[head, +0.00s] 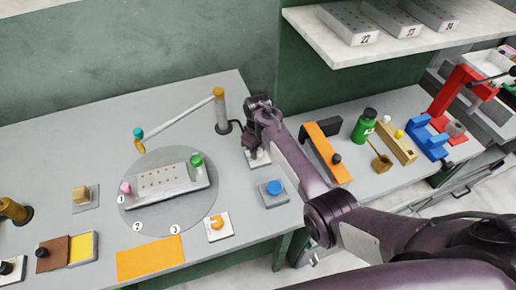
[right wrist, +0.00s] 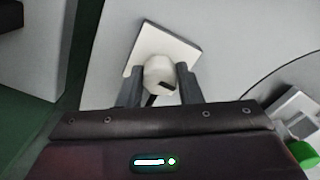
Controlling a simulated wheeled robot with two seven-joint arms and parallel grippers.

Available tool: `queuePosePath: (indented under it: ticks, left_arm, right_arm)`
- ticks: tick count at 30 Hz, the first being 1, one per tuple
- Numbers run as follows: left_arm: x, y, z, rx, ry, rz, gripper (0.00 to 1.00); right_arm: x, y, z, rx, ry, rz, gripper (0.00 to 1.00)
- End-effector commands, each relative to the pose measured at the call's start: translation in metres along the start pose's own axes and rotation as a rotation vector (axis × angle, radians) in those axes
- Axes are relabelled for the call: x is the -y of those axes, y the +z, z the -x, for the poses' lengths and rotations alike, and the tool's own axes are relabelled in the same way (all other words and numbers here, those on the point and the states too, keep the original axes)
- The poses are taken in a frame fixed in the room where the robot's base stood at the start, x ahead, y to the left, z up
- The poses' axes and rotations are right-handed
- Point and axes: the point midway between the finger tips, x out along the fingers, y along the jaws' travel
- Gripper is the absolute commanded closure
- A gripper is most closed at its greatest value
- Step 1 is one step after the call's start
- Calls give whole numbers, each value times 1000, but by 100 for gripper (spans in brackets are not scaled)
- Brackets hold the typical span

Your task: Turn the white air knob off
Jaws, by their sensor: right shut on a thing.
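The white air knob (right wrist: 160,77) stands on a square white base plate (right wrist: 178,45) on the grey table. It has a dark mark on its face, and a dark strip shows below it. My right gripper (right wrist: 159,88) is shut on the knob, with one finger on each side of it in the right wrist view. In the head view my right gripper (head: 258,148) is over the white plate near the table's right edge and hides most of the knob. My left gripper is not in view.
A blue button (head: 274,187) and an orange knob (head: 216,222) sit nearby. A round grey plate (head: 140,165) holds a drilled block (head: 165,184). A second bench at right holds an orange press (head: 325,155) and a green bottle (head: 364,125).

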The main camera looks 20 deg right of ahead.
Motion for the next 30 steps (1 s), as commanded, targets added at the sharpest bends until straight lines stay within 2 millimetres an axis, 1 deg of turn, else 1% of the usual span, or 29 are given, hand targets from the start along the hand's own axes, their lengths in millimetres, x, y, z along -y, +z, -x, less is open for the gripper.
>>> queuePosePath:
  ticks: [8, 18, 30]
  left_arm:
    - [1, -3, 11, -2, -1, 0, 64]
    - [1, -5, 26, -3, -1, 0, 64]
    - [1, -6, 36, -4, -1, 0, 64]
  right_arm:
    - [0, 0, 2, 1, -1, -155, 91]
    - [2, 0, 2, 2, -1, -470, 91]
    - [2, -1, 1, 2, -1, -850, 91]
